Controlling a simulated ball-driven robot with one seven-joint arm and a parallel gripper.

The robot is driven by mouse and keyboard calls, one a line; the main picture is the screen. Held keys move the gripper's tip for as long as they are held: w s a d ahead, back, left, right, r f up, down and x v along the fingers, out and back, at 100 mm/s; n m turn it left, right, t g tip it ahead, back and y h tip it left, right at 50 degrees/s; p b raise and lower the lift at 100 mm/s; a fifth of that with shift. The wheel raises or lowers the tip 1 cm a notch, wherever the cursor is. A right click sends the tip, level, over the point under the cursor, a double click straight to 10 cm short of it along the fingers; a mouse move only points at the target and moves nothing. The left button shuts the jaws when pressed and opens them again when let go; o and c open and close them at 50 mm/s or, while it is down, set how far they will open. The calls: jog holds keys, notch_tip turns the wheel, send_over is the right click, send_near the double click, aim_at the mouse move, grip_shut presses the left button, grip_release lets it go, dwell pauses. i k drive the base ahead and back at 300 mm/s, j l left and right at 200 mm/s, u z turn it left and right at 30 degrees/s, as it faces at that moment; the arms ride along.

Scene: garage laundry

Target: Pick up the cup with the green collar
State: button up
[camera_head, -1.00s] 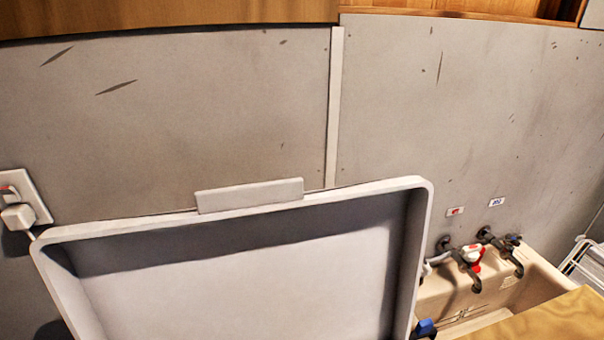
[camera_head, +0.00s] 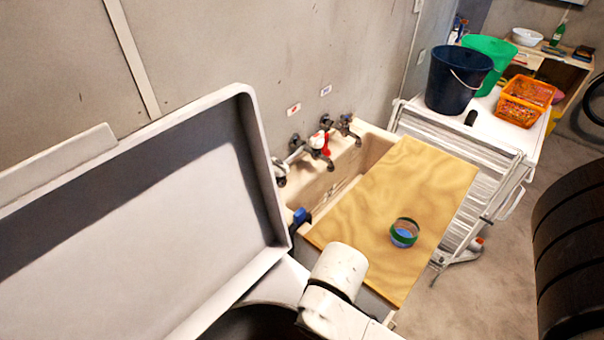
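The cup with the green collar (camera_head: 404,232) stands on a wooden board (camera_head: 425,185) that lies across the sink. The cup has a dark green band around its top and blue shows inside or below it. It sits near the board's right front part with bare wood around it. A white rounded part of my arm shows at the bottom middle, left of and nearer than the cup. My gripper is not in view.
An open grey-white lid (camera_head: 130,220) stands at the left. Taps (camera_head: 318,143) are on the wall behind the sink (camera_head: 350,165). A folded white rack (camera_head: 465,165) stands right of the board. Beyond are a dark blue bucket (camera_head: 457,78), a green tub (camera_head: 490,52) and an orange basket (camera_head: 525,98). Stacked tyres (camera_head: 575,245) stand at right.

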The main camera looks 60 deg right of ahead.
aim_at(403, 233)
jog(key=k+j, duration=0.85)
jog(key=k+l, duration=0.15)
jog(key=k, duration=0.15)
jog(key=k+l, duration=0.1)
jog(key=k, duration=0.15)
